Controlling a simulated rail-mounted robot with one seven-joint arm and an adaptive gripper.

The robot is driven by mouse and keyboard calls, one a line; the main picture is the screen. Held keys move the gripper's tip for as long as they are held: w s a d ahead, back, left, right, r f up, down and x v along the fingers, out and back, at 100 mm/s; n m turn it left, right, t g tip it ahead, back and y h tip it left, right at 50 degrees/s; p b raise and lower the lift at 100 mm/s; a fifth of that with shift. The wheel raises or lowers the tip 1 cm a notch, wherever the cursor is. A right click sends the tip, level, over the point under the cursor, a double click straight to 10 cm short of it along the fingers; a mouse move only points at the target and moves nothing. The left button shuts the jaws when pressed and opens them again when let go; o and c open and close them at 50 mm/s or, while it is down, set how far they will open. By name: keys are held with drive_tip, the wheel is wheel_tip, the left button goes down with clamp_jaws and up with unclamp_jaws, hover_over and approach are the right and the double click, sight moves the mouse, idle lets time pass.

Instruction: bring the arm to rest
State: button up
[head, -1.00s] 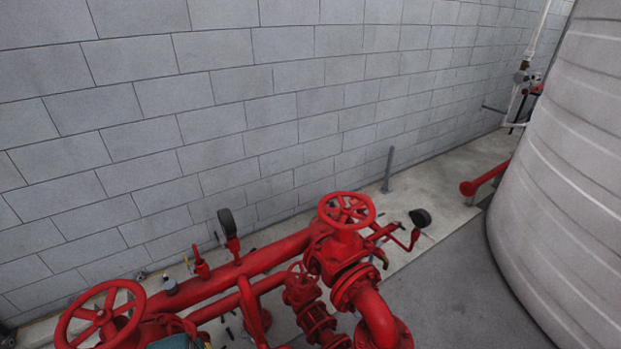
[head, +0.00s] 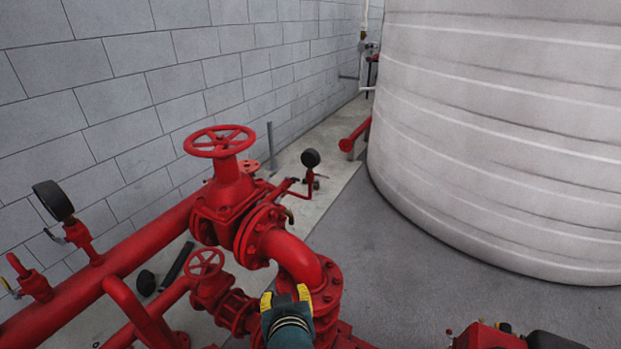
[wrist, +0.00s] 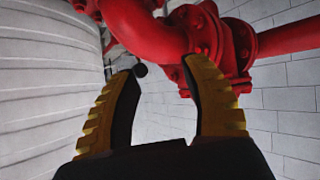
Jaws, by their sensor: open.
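My gripper (head: 286,301) shows at the bottom middle of the head view, in front of the red pipe elbow (head: 297,258). In the wrist view its two yellow-ridged fingers (wrist: 160,100) stand apart with nothing between them. The red pipe and its flange (wrist: 226,48) lie beyond the fingertips in the wrist view. I cannot tell how wide the gap between fingers and pipe is.
A red gate valve with a handwheel (head: 220,141) stands left of the elbow, with a smaller handwheel (head: 204,264) below. Black gauges (head: 53,201) sit on the piping. A large pale tank (head: 500,130) fills the right. Grey floor (head: 400,270) between is clear.

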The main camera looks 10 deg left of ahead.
drive_tip(key=s+d+r+m+t+h+b, duration=0.25)
drive_tip(key=d+r+t, duration=0.2)
drive_tip(key=d, duration=0.35)
drive_tip(key=s+d+r+m+t+h+b, duration=0.1)
drive_tip(key=s+d+r+m+t+b, duration=0.25)
drive_tip(key=d, duration=0.55)
drive_tip(key=s+d+r+t, duration=0.1)
drive_tip(key=s+r+t, duration=0.1)
drive_tip(key=s+r, duration=0.35)
drive_tip(key=s+r+t, duration=0.1)
drive_tip(key=s+r, duration=0.1)
drive_tip(key=r, duration=0.6)
wheel_tip(320, 180, up, 33)
drive_tip(key=p, duration=3.3)
drive_tip(key=shift+w+t, duration=0.3)
drive_tip(key=shift+w, duration=0.1)
drive_tip(key=shift+h, duration=0.25)
